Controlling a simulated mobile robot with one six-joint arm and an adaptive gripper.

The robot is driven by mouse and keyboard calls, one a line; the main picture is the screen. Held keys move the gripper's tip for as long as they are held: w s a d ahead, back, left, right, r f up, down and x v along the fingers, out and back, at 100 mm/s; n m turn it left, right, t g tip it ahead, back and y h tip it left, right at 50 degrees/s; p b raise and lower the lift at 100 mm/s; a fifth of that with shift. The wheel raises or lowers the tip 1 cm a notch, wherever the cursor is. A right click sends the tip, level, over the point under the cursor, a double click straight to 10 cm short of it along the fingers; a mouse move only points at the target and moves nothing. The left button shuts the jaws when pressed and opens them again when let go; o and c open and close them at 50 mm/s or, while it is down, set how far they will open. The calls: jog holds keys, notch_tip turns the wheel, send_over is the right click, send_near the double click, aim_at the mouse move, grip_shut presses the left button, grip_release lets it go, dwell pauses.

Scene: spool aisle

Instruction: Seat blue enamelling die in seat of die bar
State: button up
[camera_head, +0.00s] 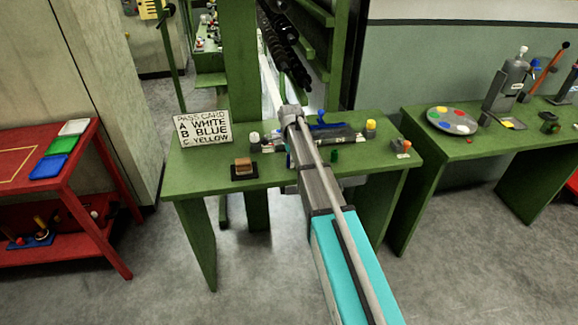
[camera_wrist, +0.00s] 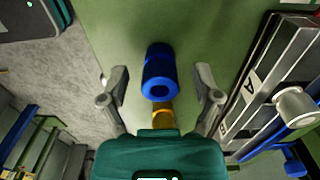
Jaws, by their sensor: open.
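The blue enamelling die (camera_wrist: 160,75) is a short blue cylinder with a hole in its end, over the green bench top in the wrist view. My gripper (camera_wrist: 161,88) is open, with one finger on each side of the die and a visible gap to both. The die bar (camera_wrist: 262,72) is a grey metal bar lettered A and B, at the right of the wrist view. A whitish round piece (camera_wrist: 295,103) stands at the bar near A. In the head view my arm hides the blue die and part of the bar (camera_head: 340,132).
A yellow piece (camera_wrist: 162,115) shows just below the blue die, partly hidden by my gripper's body. A pass card (camera_head: 203,129) reads A white, B blue, C yellow. A brown block on a dark base (camera_head: 243,167) sits near the bench's front edge. Blue handles (camera_wrist: 294,160) stand beside the bar.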

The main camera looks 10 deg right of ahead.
jog(key=shift+f, duration=0.1)
jog(key=shift+c, duration=0.2)
dwell(0.4)
grip_shut()
